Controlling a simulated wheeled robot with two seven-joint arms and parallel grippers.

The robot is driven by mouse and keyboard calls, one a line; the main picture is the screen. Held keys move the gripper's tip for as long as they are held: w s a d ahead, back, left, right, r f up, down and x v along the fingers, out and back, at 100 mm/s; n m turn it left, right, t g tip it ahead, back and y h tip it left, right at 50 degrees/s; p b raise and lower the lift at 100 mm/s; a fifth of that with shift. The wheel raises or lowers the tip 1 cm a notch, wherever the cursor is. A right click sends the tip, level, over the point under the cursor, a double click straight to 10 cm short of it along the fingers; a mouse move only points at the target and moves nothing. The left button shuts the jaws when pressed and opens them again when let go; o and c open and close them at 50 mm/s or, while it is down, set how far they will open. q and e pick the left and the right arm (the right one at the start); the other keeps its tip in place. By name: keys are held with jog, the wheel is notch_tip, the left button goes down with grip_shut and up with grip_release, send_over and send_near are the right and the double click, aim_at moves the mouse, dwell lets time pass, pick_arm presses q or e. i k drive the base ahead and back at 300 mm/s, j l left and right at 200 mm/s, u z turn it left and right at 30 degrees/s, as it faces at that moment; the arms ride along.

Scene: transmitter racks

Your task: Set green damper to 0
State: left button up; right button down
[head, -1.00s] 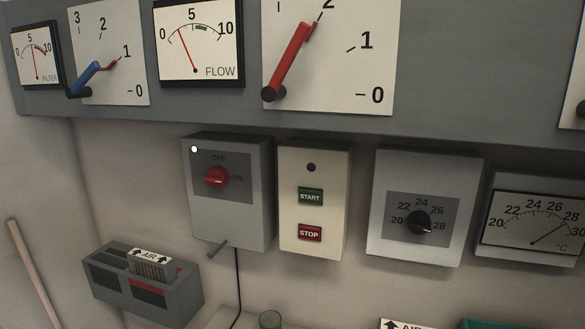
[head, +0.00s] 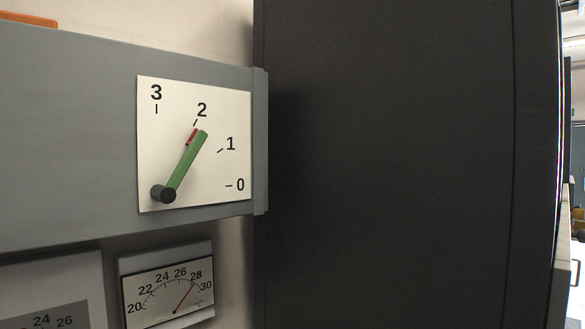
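The green damper lever (head: 187,163) is on a white scale plate (head: 215,185) marked 3, 2, 1 and 0, in the left half of the head view. Its black pivot knob (head: 164,195) is at the plate's lower left. The lever points up and right, close to the 2 mark and between 2 and 1. A small red pointer (head: 192,136) lies beside the lever's tip, near the 2 mark. Neither of my grippers is in view.
The plate is on a grey panel (head: 60,130) that ends at a tall dark cabinet (head: 385,160) on the right. A temperature gauge (head: 168,290) hangs below, beside a grey thermostat box (head: 50,280). An orange object (head: 28,18) lies on top of the panel.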

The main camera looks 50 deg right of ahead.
aim_at(166, 195)
jog(key=z, duration=0.95)
